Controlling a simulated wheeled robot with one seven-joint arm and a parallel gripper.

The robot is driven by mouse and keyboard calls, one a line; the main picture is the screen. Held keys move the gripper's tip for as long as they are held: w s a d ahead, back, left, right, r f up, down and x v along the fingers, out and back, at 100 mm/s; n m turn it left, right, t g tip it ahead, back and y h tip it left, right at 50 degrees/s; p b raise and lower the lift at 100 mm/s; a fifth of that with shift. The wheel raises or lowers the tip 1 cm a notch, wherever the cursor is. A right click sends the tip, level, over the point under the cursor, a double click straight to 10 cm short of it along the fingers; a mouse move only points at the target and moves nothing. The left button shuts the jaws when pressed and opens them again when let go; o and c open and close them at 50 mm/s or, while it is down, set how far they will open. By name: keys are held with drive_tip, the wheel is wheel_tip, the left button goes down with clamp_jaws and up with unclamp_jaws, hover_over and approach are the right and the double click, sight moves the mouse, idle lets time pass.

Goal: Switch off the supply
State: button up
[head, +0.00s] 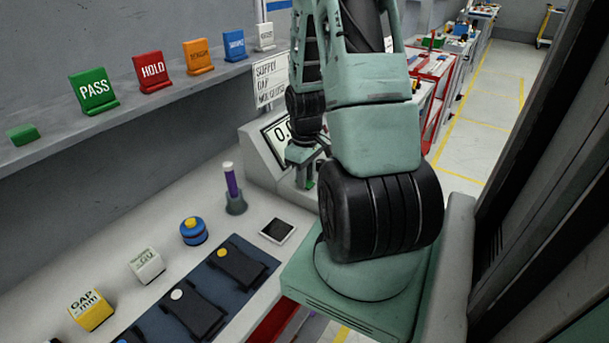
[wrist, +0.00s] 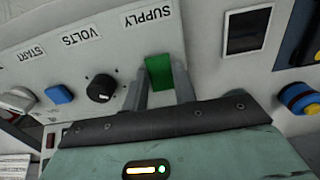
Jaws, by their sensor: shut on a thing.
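The supply (head: 256,152) is a pale grey box with a lit readout, left of my arm in the head view. The wrist view shows its panel (wrist: 98,52) with a green switch (wrist: 158,72) under the word SUPPLY. My gripper (wrist: 160,88) has one finger on each side of this switch and is shut on it. The switch's lower part is hidden behind the fingers and gripper body. In the head view my gripper (head: 304,172) is at the supply's front, partly hidden by my arm, with a bit of green below it.
Beside the switch are a black VOLTS knob (wrist: 101,88) and a blue START button (wrist: 59,94). The bench holds a purple-topped post (head: 232,187), a blue and yellow round piece (head: 194,232), a small dark-screened tile (head: 278,231) and a dark mat (head: 205,290). Signs line the shelf (head: 50,138).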

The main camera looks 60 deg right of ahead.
idle(0.3)
drive_tip(key=o, duration=1)
wheel_tip(320, 180, up, 18)
drive_tip(key=shift+f, duration=0.2)
drive_tip(key=w+a+n, duration=0.2)
drive_tip(key=w+a, duration=0.1)
drive_tip(key=a, duration=1)
drive_tip(key=w+a+n, duration=0.3)
drive_tip(key=w+a, duration=0.1)
drive_tip(key=a, duration=0.9)
drive_tip(key=s+a+f+n, duration=0.1)
drive_tip(key=s+a+n, duration=0.1)
drive_tip(key=s+a, duration=0.4)
drive_tip(key=s+a+f+n, duration=0.1)
drive_tip(key=s+a+n, duration=0.1)
drive_tip(key=s+a, duration=0.4)
drive_tip(key=a, duration=0.5)
drive_tip(key=shift+s+a+y, duration=0.2)
drive_tip(key=shift+a+y, duration=0.1)
drive_tip(key=shift+a, duration=0.05)
